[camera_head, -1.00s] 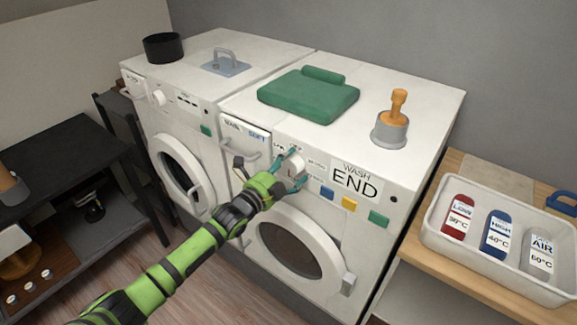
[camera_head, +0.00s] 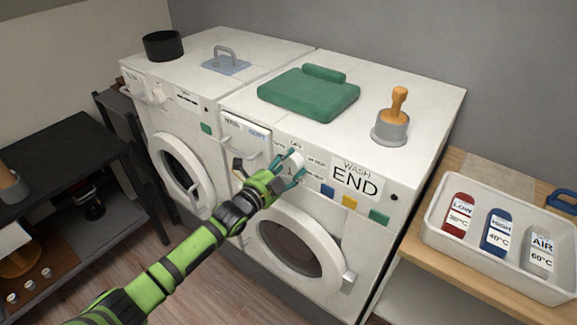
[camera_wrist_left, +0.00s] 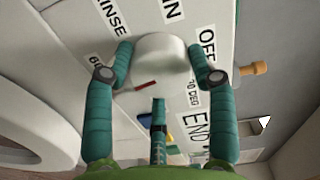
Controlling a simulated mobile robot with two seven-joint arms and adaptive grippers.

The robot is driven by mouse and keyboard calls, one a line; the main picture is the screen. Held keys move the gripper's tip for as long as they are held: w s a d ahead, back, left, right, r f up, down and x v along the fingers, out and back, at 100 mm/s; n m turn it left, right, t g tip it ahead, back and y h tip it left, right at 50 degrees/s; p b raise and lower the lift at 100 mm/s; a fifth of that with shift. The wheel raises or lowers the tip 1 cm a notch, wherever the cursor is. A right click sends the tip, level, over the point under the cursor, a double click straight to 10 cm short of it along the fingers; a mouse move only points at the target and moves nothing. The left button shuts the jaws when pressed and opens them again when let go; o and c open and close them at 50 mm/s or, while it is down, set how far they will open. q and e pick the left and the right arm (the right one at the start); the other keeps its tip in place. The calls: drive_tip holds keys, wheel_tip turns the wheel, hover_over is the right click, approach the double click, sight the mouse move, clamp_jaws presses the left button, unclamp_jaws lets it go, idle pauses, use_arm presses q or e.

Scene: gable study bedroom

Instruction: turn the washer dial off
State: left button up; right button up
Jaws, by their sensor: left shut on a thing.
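The white round washer dial (camera_head: 296,157) is on the front panel of the right-hand white machine, the washer (camera_head: 430,112). My left gripper (camera_head: 289,164) has its teal fingers closed around the dial. In the left wrist view the dial (camera_wrist_left: 160,55) sits between the fingertips, one on each side. A red mark (camera_wrist_left: 145,85) shows on its lower left part. The OFF label (camera_wrist_left: 208,42) is at the upper right of the dial, away from the red mark. A RINSE label (camera_wrist_left: 107,17) is at the upper left. My right gripper is not in view.
The WASH END panel (camera_head: 356,179) and blue, yellow and green buttons lie right of the dial. The round door (camera_head: 300,212) is below. A second white machine (camera_head: 160,120) adjoins at left. A tray of bottles (camera_head: 435,236) stands on a bench at right.

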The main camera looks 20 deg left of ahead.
use_arm(q)
drive_tip(key=n, duration=0.4)
drive_tip(key=shift+n, duration=0.3)
drive_tip(key=n, duration=0.4)
drive_tip(key=shift+r+n, duration=0.1)
drive_tip(key=shift+n, duration=0.2)
drive_tip(key=n, duration=0.4)
drive_tip(key=shift+n+b, duration=0.3)
drive_tip(key=shift+b, duration=0.1)
drive_tip(key=n, duration=0.3)
drive_tip(key=shift+n, duration=0.3)
drive_tip(key=n+b, duration=0.1)
drive_tip(key=n, duration=0.3)
drive_tip(key=shift+n, duration=0.3)
drive_tip(key=n, duration=0.4)
drive_tip(key=shift+b, duration=0.35)
drive_tip(key=n, duration=0.4)
drive_tip(key=shift+n, duration=2.1)
